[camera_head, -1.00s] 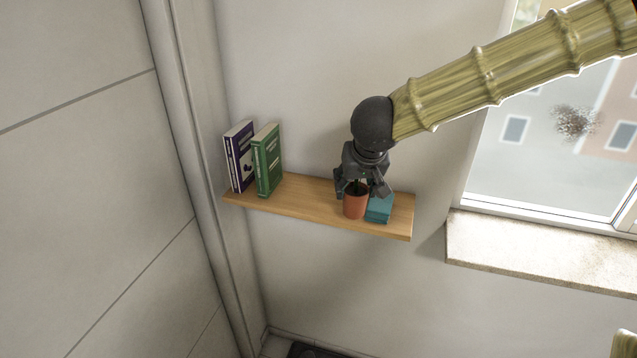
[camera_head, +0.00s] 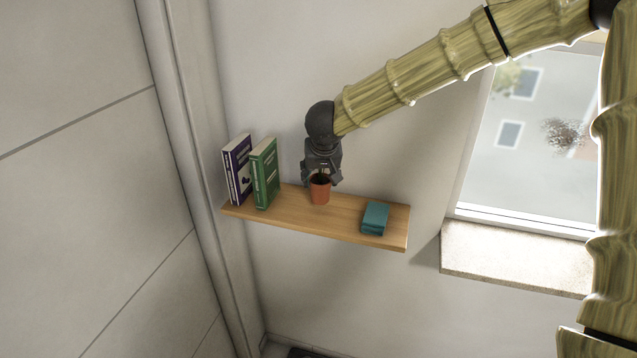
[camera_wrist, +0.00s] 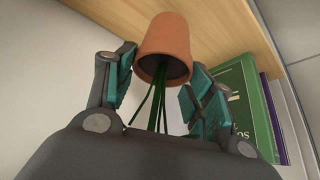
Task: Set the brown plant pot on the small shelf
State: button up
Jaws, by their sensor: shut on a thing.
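The brown plant pot (camera_head: 320,193) is terracotta-coloured, with thin green stems. It is upright at the small wooden shelf (camera_head: 343,214), between the green book and the teal box. I cannot tell whether its base touches the board. My gripper (camera_head: 321,178) comes from above and is shut on the plant pot, with its fingers around the stem and rim end. In the wrist view the pot (camera_wrist: 165,45) appears inverted between the teal finger pads, with the shelf's wood behind it.
A green book (camera_head: 265,174) and a purple book (camera_head: 238,170) stand at the shelf's left end. A small teal box (camera_head: 375,217) lies near its right end. The board between pot and box is clear. A window sill (camera_head: 510,257) is at right.

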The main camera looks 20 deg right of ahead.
aim_at(319, 181)
jog(key=shift+w+a+f, duration=0.1)
jog(key=shift+w+f, duration=0.05)
jog(key=shift+w, duration=0.2)
jog(key=shift+f+p, duration=0.55)
jog(key=shift+f, duration=1.1)
jog(key=shift+f, duration=0.1)
jog(key=o, duration=1.1)
jog(key=shift+s+r, duration=0.15)
jog(key=shift+r, duration=0.35)
jog(key=b+v, duration=0.1)
jog(key=v, duration=1)
jog(key=shift+s, duration=0.15)
